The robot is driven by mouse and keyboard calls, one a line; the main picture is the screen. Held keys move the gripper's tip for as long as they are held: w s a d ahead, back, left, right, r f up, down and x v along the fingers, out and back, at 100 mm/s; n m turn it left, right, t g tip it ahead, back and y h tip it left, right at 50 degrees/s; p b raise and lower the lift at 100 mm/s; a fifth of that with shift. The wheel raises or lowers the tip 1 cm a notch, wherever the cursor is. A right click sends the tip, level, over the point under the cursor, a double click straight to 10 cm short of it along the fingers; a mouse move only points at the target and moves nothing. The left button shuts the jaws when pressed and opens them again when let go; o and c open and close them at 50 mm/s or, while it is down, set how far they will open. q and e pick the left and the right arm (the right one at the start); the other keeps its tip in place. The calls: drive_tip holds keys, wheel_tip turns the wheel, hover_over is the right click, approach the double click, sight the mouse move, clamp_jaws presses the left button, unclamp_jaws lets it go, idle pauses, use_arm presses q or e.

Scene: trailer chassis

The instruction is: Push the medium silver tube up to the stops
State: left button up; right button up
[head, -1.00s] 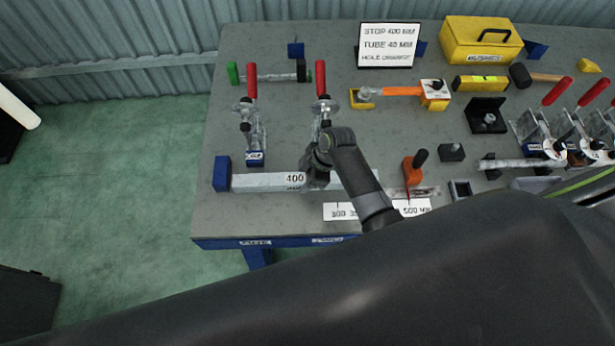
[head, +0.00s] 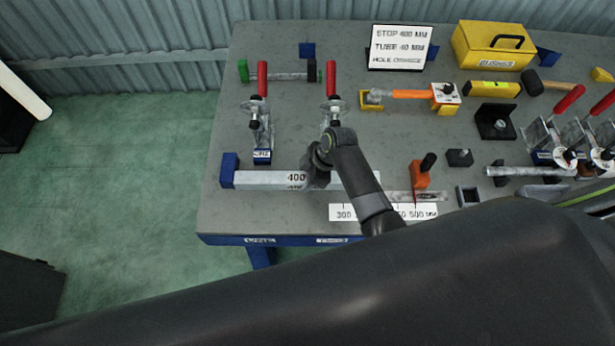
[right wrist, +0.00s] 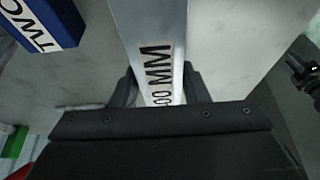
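The medium silver tube (head: 262,178) lies along the front of the grey table and bears the marking 400. Its left end is at the blue stop block (head: 229,170); a tiny gap there cannot be ruled out. My right gripper (head: 318,170) is over the tube right of the marking. In the right wrist view, its fingers (right wrist: 165,88) lie close against both sides of the tube (right wrist: 150,25), so it looks shut on it. My left gripper is out of view.
Two red-handled toggle clamps (head: 262,110) (head: 331,110) stand behind the tube. A sign (head: 400,46) and a yellow box (head: 490,45) stand at the back.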

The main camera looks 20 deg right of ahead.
drive_tip(key=o, duration=0.4)
drive_tip(key=b+v, duration=0.1)
drive_tip(key=v, duration=1.6)
drive_tip(key=shift+r, duration=0.2)
